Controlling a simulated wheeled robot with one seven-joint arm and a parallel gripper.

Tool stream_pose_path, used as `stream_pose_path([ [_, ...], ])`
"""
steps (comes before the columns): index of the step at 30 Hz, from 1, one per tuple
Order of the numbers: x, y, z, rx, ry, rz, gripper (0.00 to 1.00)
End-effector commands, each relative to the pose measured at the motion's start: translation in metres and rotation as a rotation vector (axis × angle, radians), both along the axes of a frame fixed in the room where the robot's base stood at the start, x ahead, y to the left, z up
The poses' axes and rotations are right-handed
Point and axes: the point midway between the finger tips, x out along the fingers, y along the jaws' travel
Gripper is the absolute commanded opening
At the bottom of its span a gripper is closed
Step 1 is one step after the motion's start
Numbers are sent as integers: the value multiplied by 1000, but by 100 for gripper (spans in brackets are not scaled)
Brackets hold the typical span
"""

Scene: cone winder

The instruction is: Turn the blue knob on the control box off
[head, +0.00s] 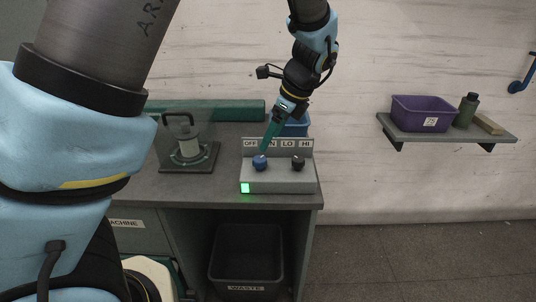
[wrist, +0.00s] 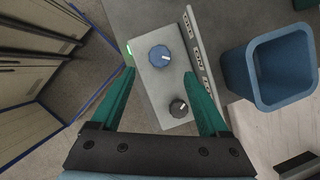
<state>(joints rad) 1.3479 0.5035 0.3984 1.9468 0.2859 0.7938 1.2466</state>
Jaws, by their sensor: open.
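The grey control box (head: 284,182) stands on the counter, with an OFF/ON and LO/HI label strip along its back. Its blue knob (head: 260,162) is on the left and a black knob (head: 298,163) on the right. A green light (head: 245,188) glows on its front. In the wrist view the blue knob (wrist: 160,56) lies ahead of and between the fingers, its white mark pointing toward the label strip's side. My gripper (head: 264,150) is open above the box, fingers pointing down; in the wrist view my gripper (wrist: 161,73) holds nothing. Contact with the knob cannot be told.
A blue bin (wrist: 271,66) stands behind the box. A clear guard (head: 189,152) over a cone is to its left, with a green roll behind. A waste bin (head: 246,262) sits under the counter. A wall shelf (head: 447,132) at right holds a purple bin (head: 424,113).

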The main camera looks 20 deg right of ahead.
Motion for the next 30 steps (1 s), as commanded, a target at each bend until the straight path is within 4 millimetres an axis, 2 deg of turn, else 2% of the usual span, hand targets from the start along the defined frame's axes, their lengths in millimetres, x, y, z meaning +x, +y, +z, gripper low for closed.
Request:
stream_pose_path([
  [6,12,12,-38,5,1,3,78],
  [13,21,18,-65,1,1,2,78],
  [25,23,19,-72,-1,0,2,78],
  [30,23,19,-71,-1,0,2,59],
])
